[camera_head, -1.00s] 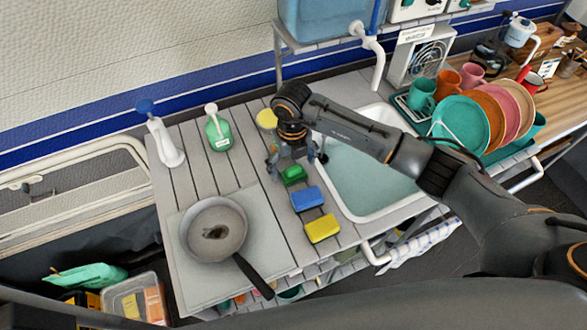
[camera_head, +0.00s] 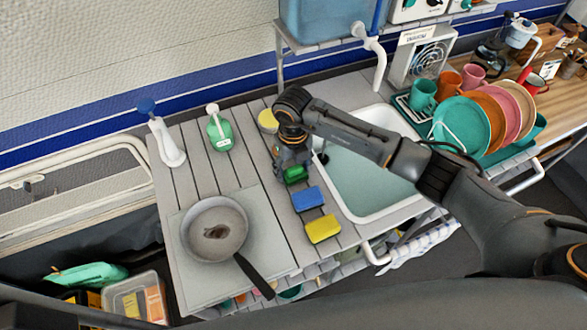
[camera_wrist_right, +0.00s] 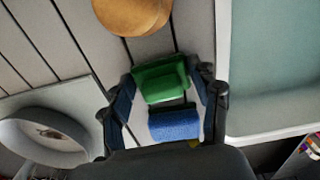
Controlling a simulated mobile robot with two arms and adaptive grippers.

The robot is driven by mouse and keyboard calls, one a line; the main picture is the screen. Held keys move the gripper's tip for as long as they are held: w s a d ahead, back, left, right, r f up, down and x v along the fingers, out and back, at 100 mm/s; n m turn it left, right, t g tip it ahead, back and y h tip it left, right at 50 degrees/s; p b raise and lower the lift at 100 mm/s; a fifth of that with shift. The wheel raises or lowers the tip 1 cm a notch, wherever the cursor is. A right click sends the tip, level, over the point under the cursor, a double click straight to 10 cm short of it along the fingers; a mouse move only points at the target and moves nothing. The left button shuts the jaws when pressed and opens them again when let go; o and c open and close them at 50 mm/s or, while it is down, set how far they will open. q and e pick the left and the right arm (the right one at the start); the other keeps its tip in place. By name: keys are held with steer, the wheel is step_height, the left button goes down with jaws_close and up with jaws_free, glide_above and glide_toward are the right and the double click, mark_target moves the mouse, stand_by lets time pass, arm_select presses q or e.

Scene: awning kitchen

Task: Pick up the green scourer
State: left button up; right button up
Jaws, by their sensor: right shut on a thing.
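The green scourer (camera_head: 296,175) lies on the grey slatted counter, left of the sink, at the far end of a row with a blue scourer (camera_head: 308,199) and a yellow one (camera_head: 323,229). My right gripper (camera_head: 293,173) is over it from above and shut on it. In the right wrist view the green scourer (camera_wrist_right: 161,82) sits between the two fingers of my right gripper (camera_wrist_right: 160,88), with the blue scourer (camera_wrist_right: 174,123) close beside it. The gripper hides part of the green scourer in the head view. My left gripper is not in view.
A frying pan (camera_head: 215,230) on a board stands to the left. The sink basin (camera_head: 365,180) is just right. A yellow round item (camera_head: 268,120), a green soap bottle (camera_head: 219,130) and a white brush holder (camera_head: 166,145) stand at the back. A dish rack with plates (camera_head: 462,127) is far right.

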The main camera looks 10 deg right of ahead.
steer(key=shift+w+r, duration=0.1)
steer(key=shift+r, duration=0.2)
step_height(320, 180, up, 2)
steer(key=shift+r+b, duration=0.1)
steer(key=shift+b, duration=0.2)
steer(key=s+a+r+b, duration=0.3)
steer(key=s+a+r, duration=0.6)
steer(key=s+r, duration=0.1)
steer(key=shift+s+b, duration=0.4)
steer(key=shift+a, duration=0.1)
